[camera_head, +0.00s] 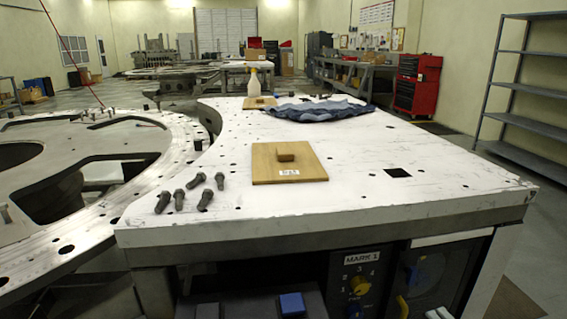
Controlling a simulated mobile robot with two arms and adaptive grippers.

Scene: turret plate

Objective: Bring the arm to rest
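Neither of my arms nor grippers shows in the head view. The white-topped work table (430,175) fills the middle and right of the view. A wooden board (309,173) with a small raised block (286,155) and a white label lies flat on it. Several dark bolts (205,199) lie on the table's left front part. A blue cloth (320,110) lies crumpled farther back. Whether my grippers hold anything is hidden.
A large metal ring plate (170,170) with holes lies along the left. A spray bottle (254,83) stands at the table's back. A control panel (358,285) is under the table. A grey shelf (535,105) and a red tool cabinet (417,84) stand behind at right.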

